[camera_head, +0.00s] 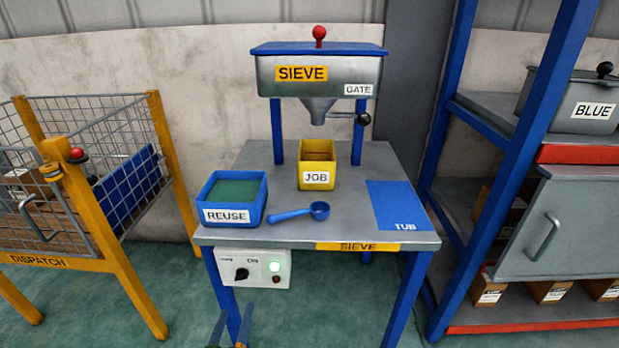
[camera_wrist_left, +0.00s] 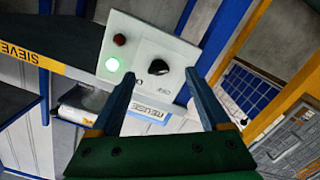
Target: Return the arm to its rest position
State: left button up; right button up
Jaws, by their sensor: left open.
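My left gripper (camera_head: 231,326) shows at the bottom edge of the head view, low in front of the sieve table. The box has a black knob, a lit green lamp and a red button. It also hangs under the table's front edge in the head view (camera_head: 230,260). A gap between the fingers and the box cannot be measured. My right gripper is in neither view.
The sieve table (camera_head: 345,228) holds a blue REUSE tub (camera_head: 232,216), a blue scoop (camera_head: 300,213), a yellow JOB bin (camera_head: 317,178) and a blue TUB mat (camera_head: 397,203). The DISPATCH cage (camera_head: 155,220) stands left, a blue rack (camera_head: 470,230) right. Green floor (camera_head: 190,330) lies open in front.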

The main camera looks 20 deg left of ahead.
pick_arm(q)
jog(key=s+d+f+m+g+h, duration=0.1)
jog(key=s+d+f+m+g, duration=0.15)
jog(key=f, duration=0.45)
jog(key=s+d+f+m+g+h, duration=0.1)
jog(key=s+d+f+g+h, duration=0.15)
jog(key=f, duration=0.35)
jog(key=s+d+f+m+g, duration=0.1)
jog(key=s+f+m+g, duration=0.15)
jog(key=s+f, duration=0.45)
jog(key=s+d+f+m+g, duration=0.1)
jog(key=s+f+m+g, duration=0.2)
jog(key=s, duration=0.7)
jog(key=s+d+f+m+g, duration=0.1)
jog(key=s+f+g, duration=0.4)
jog(key=s, duration=0.4)
notch_tip(320, 180, up, 20)
jog(key=p, duration=2)
jog(key=shift+s+m, duration=0.3)
